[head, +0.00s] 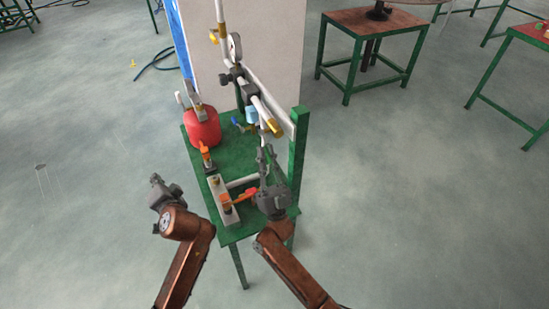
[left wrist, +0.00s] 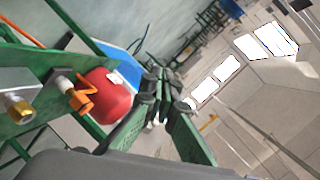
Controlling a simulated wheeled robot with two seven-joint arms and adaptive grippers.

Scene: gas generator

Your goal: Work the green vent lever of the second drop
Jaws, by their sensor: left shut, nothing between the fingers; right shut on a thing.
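A grey header pipe (head: 268,106) with thin drop pipes runs over the green table. The lower part of one drop (head: 262,133) comes down at my right gripper (head: 265,154). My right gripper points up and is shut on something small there. Its fingers hide what they hold, and I cannot pick out a green lever for certain. My left gripper (head: 156,181) is shut and empty, off the table's left side over the floor. It also shows in the left wrist view (left wrist: 157,84), with nothing between its fingers.
A red tank (head: 203,128) stands on the green table (head: 231,152). Orange-handled valves (head: 227,203) sit at the near edge. A gauge (head: 235,46) is above, a green post (head: 298,150) at the right. Floor left of the table is clear.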

